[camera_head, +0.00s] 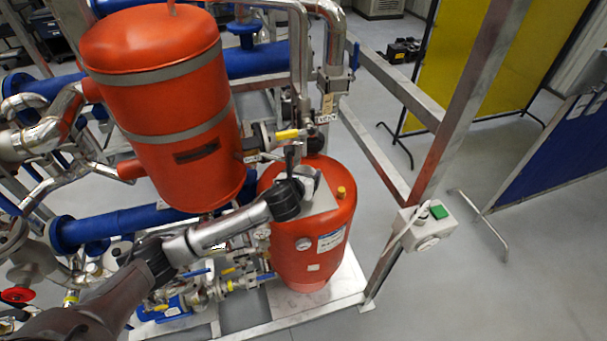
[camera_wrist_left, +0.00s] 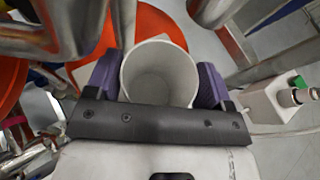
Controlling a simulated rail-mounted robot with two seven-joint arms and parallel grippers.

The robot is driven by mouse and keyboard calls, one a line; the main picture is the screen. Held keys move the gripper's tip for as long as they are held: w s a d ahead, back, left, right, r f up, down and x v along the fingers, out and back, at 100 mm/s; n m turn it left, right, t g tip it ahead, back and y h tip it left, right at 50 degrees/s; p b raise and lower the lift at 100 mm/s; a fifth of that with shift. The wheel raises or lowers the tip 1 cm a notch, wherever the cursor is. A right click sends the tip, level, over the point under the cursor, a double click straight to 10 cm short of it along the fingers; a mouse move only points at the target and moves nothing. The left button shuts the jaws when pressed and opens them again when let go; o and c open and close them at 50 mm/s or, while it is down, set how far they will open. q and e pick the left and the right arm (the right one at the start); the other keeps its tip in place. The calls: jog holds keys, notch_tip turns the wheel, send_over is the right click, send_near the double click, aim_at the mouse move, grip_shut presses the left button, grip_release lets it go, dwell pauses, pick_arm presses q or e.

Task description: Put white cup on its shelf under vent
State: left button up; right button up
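The white cup (camera_wrist_left: 160,78) is held between the purple pads of my left gripper (camera_wrist_left: 158,88), its open mouth facing the wrist camera. In the head view my left gripper (camera_head: 302,182) is over the top of the small red tank, in front of the pipes below a tag that seems to read VENT (camera_head: 325,118). A pale flat plate (camera_head: 322,206), apparently the shelf, lies on that tank top, partly hidden by the gripper. I cannot tell whether the cup touches it. My right gripper is in neither view.
A large red tank (camera_head: 160,80) stands left of the gripper. The small red tank (camera_head: 310,262) is below it. Metal pipes (camera_head: 332,55) rise close behind. A frame post (camera_head: 450,110) with a grey box and green button (camera_head: 428,225) stands right. Open floor lies further right.

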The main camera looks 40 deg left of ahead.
pick_arm(q)
jog(key=o, duration=0.4)
jog(key=shift+r, duration=0.15)
jog(key=v, duration=1.2)
jog(key=s+d+f+n+g+h, duration=0.35)
jog(key=s+d+f+n, duration=0.45)
jog(key=s+f+n, duration=0.35)
jog(key=s+d+f+n+g, duration=0.1)
jog(key=s+f+n, duration=0.1)
jog(key=s+n, duration=0.4)
jog(key=s+d+f+n+g+h, duration=0.1)
jog(key=s+d+f+n+g, duration=0.1)
jog(key=s+n, duration=0.3)
jog(key=s+d+f+n+g, duration=0.1)
jog(key=s+f+n+g, duration=0.1)
jog(key=s+f+n, duration=0.2)
jog(key=shift+s+d+f+n+g+b, duration=0.1)
jog(key=shift+s+d+n+g+b, duration=0.1)
jog(key=shift+s+n, duration=0.5)
jog(key=shift+s+d+f+n+g+b, duration=0.1)
jog(key=shift+s+n+b, duration=0.05)
jog(key=shift+s+n, duration=0.55)
jog(key=shift+w, duration=0.1)
